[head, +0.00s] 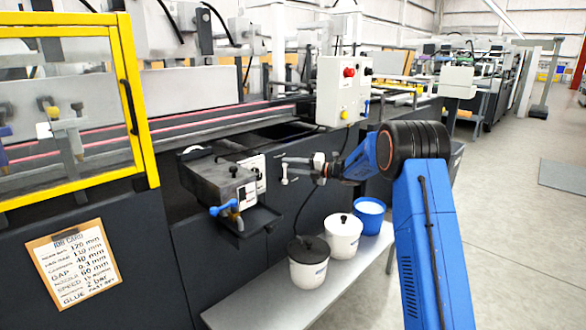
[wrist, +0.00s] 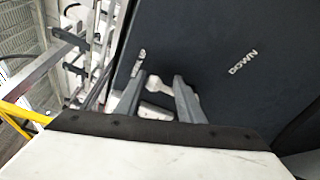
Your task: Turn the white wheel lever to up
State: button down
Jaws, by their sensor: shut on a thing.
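The white wheel lever (wrist: 157,84) shows between the two fingers of my gripper (wrist: 158,80) in the wrist view, against a dark machine panel. In the head view the lever (head: 285,175) is a small pale piece on the dark panel, right of the grey glue unit. My gripper (head: 290,163) reaches it from the right and is shut on it. A small white label (wrist: 139,60), too blurred to read surely, lies close by the lever's end. The label DOWN (wrist: 243,62) lies farther right in the wrist view. The fingers partly hide the lever, so its exact angle is unclear.
A grey unit with a blue valve (head: 222,209) juts out left of my gripper. Below, white pots (head: 342,238) and a blue tub (head: 369,216) stand on a grey bench (head: 262,308). A control box (head: 340,92) is above.

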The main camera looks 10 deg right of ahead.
jog(key=shift+s+a+f+n, duration=0.35)
jog(key=shift+a+f+n, duration=0.05)
jog(key=shift+a, duration=0.1)
jog(key=c, duration=1.1)
grip_release()
jog(key=r+v, duration=0.1)
jog(key=v, duration=1.6)
jog(key=shift+d, duration=0.25)
jog(key=shift+r, duration=0.1)
